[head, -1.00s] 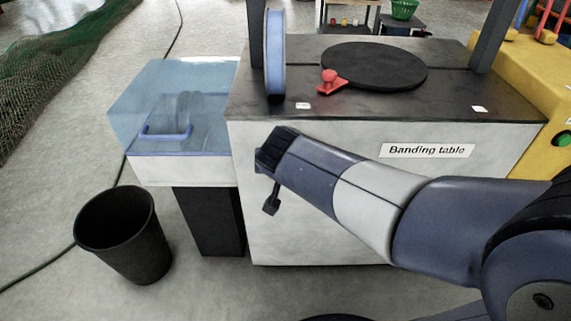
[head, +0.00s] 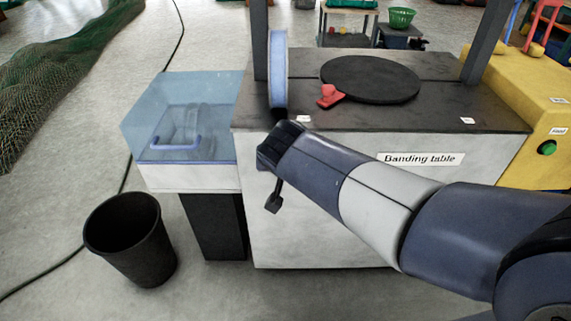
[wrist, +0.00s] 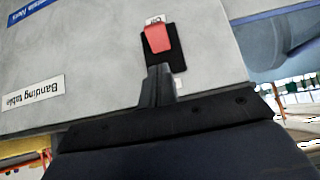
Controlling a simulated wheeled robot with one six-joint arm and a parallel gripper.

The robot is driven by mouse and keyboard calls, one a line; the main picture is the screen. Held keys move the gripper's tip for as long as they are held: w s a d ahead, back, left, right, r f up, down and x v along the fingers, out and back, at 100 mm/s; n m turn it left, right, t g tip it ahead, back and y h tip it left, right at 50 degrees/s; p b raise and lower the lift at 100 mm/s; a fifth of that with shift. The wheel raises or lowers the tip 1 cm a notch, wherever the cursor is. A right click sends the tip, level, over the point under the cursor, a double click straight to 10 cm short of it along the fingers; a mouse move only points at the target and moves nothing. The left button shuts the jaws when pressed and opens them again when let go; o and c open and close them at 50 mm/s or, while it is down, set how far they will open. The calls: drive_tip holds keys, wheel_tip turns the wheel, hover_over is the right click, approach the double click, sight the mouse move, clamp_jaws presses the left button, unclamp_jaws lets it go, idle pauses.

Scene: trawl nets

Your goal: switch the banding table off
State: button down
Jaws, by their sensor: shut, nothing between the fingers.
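The banding table (head: 330,200) is a pale cabinet with a dark top and a "Banding table" label (head: 420,158). In the wrist view its front panel (wrist: 95,60) appears upside down, with the label (wrist: 32,95) at left. A red switch (wrist: 157,38) on a black plate (wrist: 177,58) sits on that panel, with a small marked tag (wrist: 155,19) at its end. My gripper (wrist: 155,72) is shut and empty, its fingertips close to the switch plate; I cannot tell if they touch. In the head view the gripper (head: 273,200) hangs before the front, and the switch is not visible.
On the table top are a black disc (head: 370,80), a red clamp (head: 329,96) and a blue-rimmed reel (head: 278,70). A clear-lidded box (head: 180,115) and a black bin (head: 130,240) stand left. A yellow machine with a green button (head: 547,148) stands right.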

drive_tip(key=s+f+p+v, duration=0.1)
drive_tip(key=v, duration=0.7)
drive_tip(key=shift+s+r+p, duration=0.2)
drive_tip(key=shift+s+p, duration=0.1)
drive_tip(key=shift+s, duration=0.05)
